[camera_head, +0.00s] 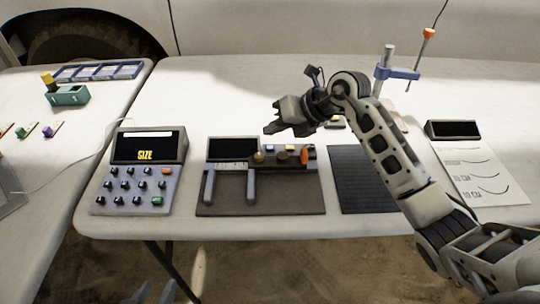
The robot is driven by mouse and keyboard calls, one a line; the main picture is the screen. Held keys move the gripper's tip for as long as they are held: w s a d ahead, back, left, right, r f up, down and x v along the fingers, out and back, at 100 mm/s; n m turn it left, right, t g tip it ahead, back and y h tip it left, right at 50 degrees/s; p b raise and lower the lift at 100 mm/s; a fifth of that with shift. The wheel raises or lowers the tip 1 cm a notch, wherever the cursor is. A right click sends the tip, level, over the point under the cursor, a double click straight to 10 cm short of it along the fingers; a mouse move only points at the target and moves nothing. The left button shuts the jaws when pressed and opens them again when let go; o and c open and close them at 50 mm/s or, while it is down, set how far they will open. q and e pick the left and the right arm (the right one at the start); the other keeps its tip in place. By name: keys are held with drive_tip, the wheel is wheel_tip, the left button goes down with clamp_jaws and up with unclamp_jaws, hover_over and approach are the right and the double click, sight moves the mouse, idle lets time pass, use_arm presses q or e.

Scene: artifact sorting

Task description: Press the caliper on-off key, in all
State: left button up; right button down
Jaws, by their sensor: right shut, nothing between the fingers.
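The caliper (283,161) lies on a dark mat (260,205) in the middle of the near table, beside a blank dark screen (232,148). It has two grey upright jaws, several small keys and an orange part at its right end. The keys' labels are too small to read. My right gripper (268,130) is shut and empty, above and behind the caliper's right half, apart from it. Two grey tips at the bottom edge look like my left gripper (154,293); they stand apart, below the table's front edge, with nothing seen between them.
A keypad console (139,170) reading SIZE stands left of the caliper. A dark ribbed pad (365,180) and a paper sheet (484,176) lie to the right. A small dark display (453,130) and a clamp stand (384,70) stand behind. My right arm crosses over the pad.

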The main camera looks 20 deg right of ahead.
sight(270, 148)
wheel_tip(270, 148, down, 2)
drive_tip(key=shift+f+b, duration=0.1)
drive_tip(key=shift+b, duration=0.35)
use_arm(q)
drive_tip(key=shift+f, duration=0.1)
drive_tip(key=shift+f, duration=0.1)
idle(0.6)
idle(0.9)
use_arm(e)
drive_tip(key=shift+f, duration=0.45)
use_arm(q)
drive_tip(key=shift+f+b, duration=0.2)
drive_tip(key=shift+b, duration=0.1)
use_arm(e)
drive_tip(key=shift+f, duration=0.15)
